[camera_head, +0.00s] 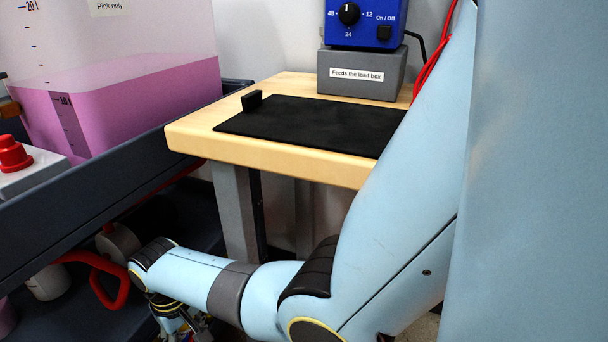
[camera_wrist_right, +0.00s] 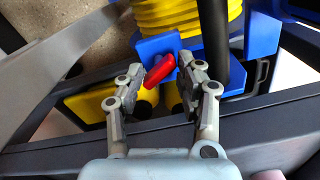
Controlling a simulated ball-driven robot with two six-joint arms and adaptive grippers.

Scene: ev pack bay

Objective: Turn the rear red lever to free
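In the right wrist view a short red lever (camera_wrist_right: 158,71) sits between the fingertips of my right gripper (camera_wrist_right: 162,80), slanting across the gap, beside a blue block and yellow parts. The fingers are apart; contact with the lever is not clear. In the head view the right gripper (camera_head: 184,322) is partly cut off at the bottom edge, below my blue arm. A red bent handle (camera_head: 108,290) beside a grey round part shows left of it; I cannot tell if it is the same lever. My left gripper is not in view.
A dark rail (camera_head: 100,178) runs beside the pink-liquid tank (camera_head: 130,100). A wooden table (camera_head: 235,145) with a black mat (camera_head: 310,124) and a blue control box (camera_head: 366,20) stands behind my arm. In the wrist view a yellow ribbed part (camera_wrist_right: 180,15) and dark bars crowd the gripper.

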